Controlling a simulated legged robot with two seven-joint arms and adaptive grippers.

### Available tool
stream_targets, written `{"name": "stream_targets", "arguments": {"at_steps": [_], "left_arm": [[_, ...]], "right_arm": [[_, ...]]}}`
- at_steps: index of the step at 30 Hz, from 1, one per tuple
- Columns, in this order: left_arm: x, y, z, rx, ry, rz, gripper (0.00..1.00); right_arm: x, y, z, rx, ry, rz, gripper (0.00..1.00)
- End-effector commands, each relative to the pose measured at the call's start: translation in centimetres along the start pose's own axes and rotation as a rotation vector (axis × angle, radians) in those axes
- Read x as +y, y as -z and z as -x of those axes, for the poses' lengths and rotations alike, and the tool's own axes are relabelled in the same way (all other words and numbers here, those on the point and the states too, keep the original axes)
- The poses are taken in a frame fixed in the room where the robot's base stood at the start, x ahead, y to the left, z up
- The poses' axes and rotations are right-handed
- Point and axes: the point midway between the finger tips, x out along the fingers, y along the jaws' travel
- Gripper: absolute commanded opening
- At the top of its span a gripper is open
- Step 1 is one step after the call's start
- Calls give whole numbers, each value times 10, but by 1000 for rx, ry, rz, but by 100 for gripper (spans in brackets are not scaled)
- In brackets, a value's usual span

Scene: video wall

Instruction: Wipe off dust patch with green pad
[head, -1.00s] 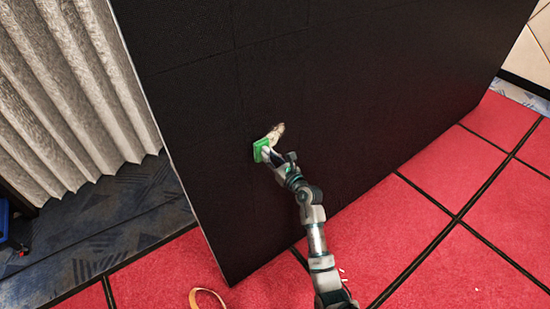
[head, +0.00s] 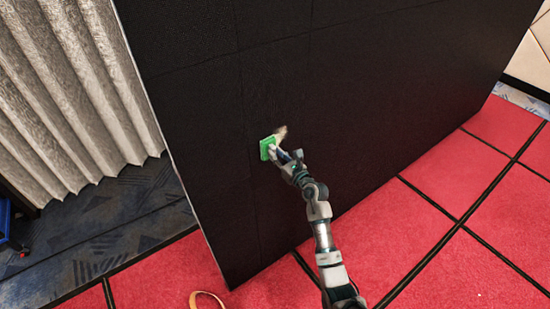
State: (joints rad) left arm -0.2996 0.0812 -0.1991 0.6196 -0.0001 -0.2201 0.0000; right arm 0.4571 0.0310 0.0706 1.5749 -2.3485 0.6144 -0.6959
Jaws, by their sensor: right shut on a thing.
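The green pad (head: 266,148) is held in my right gripper (head: 274,150) against or very near the face of the black video wall (head: 380,100). I cannot tell whether it touches. The pale dust patch (head: 281,132) is on the wall, just above and to the right of the pad. Its lower part is hidden behind the pad and gripper. My right gripper is shut on the pad. My left gripper is not in view.
The wall's left edge stands by a pleated grey curtain (head: 75,90). Red floor tiles (head: 420,235) with dark seams lie in front of the wall. A tan loop (head: 207,297) lies on the floor at the bottom. A blue object (head: 5,218) is at the far left.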

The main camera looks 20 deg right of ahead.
Motion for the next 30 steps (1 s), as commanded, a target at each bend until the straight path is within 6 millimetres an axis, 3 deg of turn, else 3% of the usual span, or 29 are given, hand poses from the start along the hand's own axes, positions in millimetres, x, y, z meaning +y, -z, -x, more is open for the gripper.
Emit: {"name": "stream_targets", "arguments": {"at_steps": [13, 23, 30], "left_arm": [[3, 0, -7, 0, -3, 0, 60], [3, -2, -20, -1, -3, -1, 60], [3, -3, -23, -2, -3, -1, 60]], "right_arm": [[-21, 0, 0, -1, 0, 1, 0], [-52, 1, -2, -1, 2, 2, 0], [-60, 0, -4, 0, 1, 1, 0]]}}
